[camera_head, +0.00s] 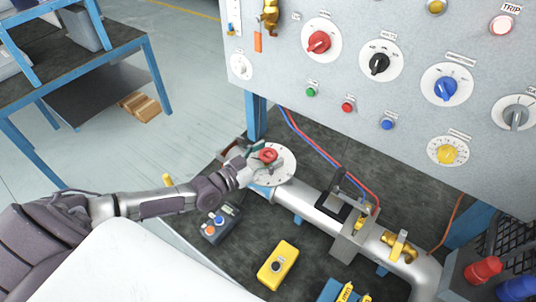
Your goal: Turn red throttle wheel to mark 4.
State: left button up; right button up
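The red throttle wheel (269,155) sits in the middle of a round white dial plate (284,169) on the grey pipe. The marks on the plate are too small to read. My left gripper (260,156) reaches in from the left and is at the wheel's left side, with its fingers close to the red part. The gripper hides the left part of the plate. I cannot tell whether the fingers press on the wheel. My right gripper is not in view.
A grey panel with red (319,41), black (379,64), blue (446,89) and yellow (447,154) knobs stands behind the bench. A yellow box (279,265) and a dark control box (219,224) lie in front of the pipe (316,207). Red and blue hoses run beside it.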

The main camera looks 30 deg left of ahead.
pick_arm(q)
jog(key=v, duration=1.2)
jog(key=shift+s, duration=0.1)
dwell(0.5)
